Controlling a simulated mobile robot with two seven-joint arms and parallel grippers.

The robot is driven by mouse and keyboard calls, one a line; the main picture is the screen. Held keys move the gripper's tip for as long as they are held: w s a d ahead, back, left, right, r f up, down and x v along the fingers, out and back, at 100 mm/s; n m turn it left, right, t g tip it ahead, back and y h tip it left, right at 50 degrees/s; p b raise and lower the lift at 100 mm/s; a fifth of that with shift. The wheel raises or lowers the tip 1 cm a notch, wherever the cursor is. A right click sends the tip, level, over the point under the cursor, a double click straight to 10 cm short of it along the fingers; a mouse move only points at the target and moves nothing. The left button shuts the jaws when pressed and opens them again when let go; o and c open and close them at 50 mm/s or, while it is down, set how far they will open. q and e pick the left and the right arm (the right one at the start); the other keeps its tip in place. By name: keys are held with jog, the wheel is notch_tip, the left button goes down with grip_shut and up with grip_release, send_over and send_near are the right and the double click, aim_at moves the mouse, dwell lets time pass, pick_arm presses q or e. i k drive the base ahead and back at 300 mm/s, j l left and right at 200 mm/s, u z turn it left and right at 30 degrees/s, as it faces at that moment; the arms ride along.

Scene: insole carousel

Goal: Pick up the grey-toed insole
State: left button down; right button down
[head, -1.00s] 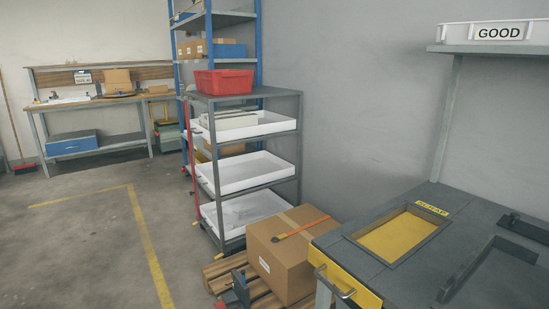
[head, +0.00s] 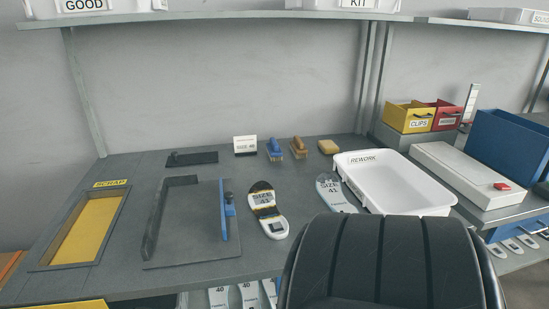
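An insole with a grey toe end (head: 329,187), printed with a size mark, lies on the grey workbench (head: 190,267) just left of the white REWORK tray (head: 440,207). Its near end is close to the dark ribbed shape in the foreground. Neither of my grippers is in view.
A large black ribbed shape like a chair back (head: 390,265) blocks the bench's front middle. A SCRAP opening (head: 83,228) and a fixture plate with a blue handle (head: 227,212) are left. Brushes (head: 275,150), bins (head: 408,117) and a white box (head: 465,172) stand behind and right.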

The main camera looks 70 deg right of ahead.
aim_at(328, 187)
jog(key=z, duration=2.7)
